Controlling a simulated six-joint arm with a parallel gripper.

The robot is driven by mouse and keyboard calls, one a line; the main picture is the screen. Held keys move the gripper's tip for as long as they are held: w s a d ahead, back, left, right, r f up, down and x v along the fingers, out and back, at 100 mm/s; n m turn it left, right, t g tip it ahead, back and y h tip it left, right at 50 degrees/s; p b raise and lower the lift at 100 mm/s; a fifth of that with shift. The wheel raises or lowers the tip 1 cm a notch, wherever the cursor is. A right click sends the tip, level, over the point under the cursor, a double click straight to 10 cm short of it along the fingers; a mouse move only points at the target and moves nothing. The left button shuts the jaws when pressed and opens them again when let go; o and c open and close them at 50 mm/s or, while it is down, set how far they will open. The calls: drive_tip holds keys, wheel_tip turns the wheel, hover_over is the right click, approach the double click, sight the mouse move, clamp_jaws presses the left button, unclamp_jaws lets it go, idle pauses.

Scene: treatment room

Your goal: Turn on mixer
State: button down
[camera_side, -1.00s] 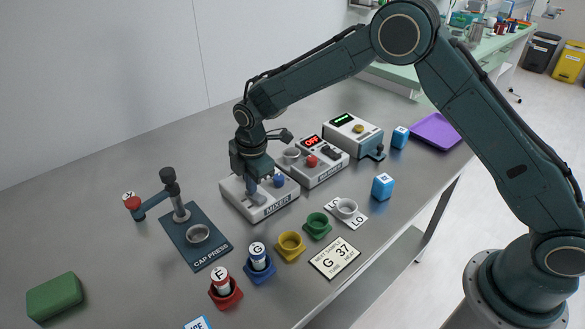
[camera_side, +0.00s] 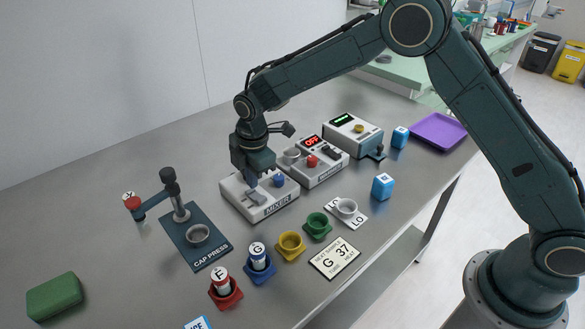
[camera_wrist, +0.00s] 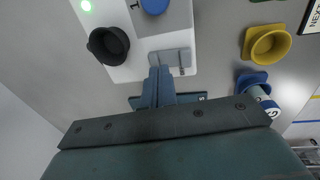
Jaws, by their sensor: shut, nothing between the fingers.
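The mixer (camera_side: 262,210) is a white box with a "MIXER" label on its front, standing on the grey bench. A blue knob (camera_side: 278,181) sits on its top and also shows in the wrist view (camera_wrist: 154,5). In the side view my gripper (camera_side: 252,180) is over the mixer's left part.
A box reading "OFF" (camera_side: 325,171) stands just right of the mixer, with another device (camera_side: 352,138) behind it. The cap press (camera_side: 190,245) is to the left. Coloured cups, including a yellow one (camera_side: 291,246), stand in front.

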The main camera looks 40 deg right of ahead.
sight(250, 190)
wheel_tip(250, 190, up, 12)
drive_tip(key=w, duration=0.1)
drive_tip(key=shift+w, duration=0.35)
drive_tip(key=shift+r, duration=0.1)
drive_tip(key=s+d+r+m+t, duration=0.1)
drive_tip(key=s+d+r+m, duration=0.3)
drive_tip(key=s+d+r, duration=0.3)
drive_tip(key=s+d+r+m+t, duration=0.1)
drive_tip(key=s+d+r+m, duration=0.4)
drive_tip(key=s, duration=0.5)
drive_tip(key=s+d+f+m+t, duration=0.1)
drive_tip(key=s+m, duration=0.3)
drive_tip(key=s, duration=0.6)
drive_tip(key=s+d+f+m+t, duration=0.1)
drive_tip(key=s+d+m, duration=0.2)
drive_tip(key=s, duration=0.7)
drive_tip(key=shift+s+d+f+m, duration=0.15)
drive_tip(key=shift+s+d+m, duration=0.15)
drive_tip(key=shift+m, duration=0.7)
